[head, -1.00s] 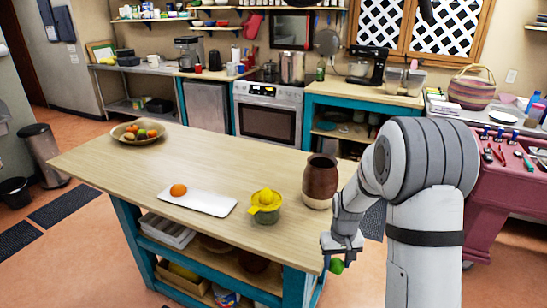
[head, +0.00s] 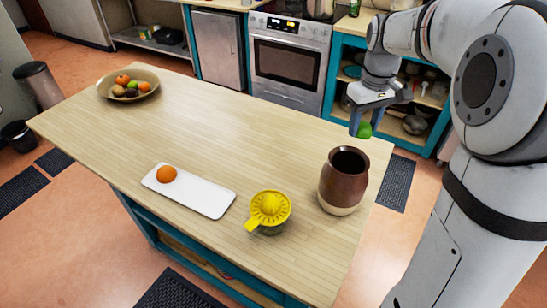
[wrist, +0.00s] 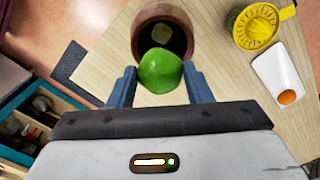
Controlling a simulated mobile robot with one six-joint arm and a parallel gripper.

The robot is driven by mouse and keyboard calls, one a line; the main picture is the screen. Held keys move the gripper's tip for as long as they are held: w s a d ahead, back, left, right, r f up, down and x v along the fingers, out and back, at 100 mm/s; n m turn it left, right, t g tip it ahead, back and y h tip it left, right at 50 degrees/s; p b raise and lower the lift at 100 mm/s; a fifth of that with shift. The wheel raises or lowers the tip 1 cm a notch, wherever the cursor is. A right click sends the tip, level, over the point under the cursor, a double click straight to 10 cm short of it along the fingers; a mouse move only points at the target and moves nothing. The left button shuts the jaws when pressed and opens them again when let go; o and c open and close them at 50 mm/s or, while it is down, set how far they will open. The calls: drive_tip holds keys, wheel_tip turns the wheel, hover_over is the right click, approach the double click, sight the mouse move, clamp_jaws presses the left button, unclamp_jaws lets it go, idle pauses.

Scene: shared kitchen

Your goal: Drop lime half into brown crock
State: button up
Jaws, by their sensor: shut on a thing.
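The green lime half (head: 364,130) is held between the two fingers of my gripper (head: 362,122), above table height. In the head view it hangs up and slightly right of the brown crock's mouth. The brown crock (head: 343,185), dark brown above with a pale base, stands upright on the table's near right end. In the wrist view the lime (wrist: 160,70) overlaps the near part of the crock's rim (wrist: 142,22), apart from it in height. A pale round patch shows inside the crock; I cannot tell what it is.
A yellow citrus juicer (head: 268,208) stands left of the crock on the wooden table (head: 225,125). A white tray (head: 210,198) with an orange (head: 166,174) lies farther left. A fruit bowl (head: 145,92) sits at the far left end. The table's middle is clear.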

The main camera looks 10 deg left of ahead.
sight(363, 137)
drive_tip(key=shift+d+f+b, duration=0.2)
drive_tip(key=shift+f+b, duration=0.05)
drive_tip(key=shift+b, duration=0.1)
wheel_tip(363, 137, down, 4)
drive_tip(key=b, duration=0.3)
drive_tip(key=shift+s+f+b, duration=0.15)
drive_tip(key=shift+f+b, duration=0.3)
drive_tip(key=shift+f, duration=0.15)
drive_tip(key=o, duration=1.1)
drive_tip(key=shift+c, duration=0.2)
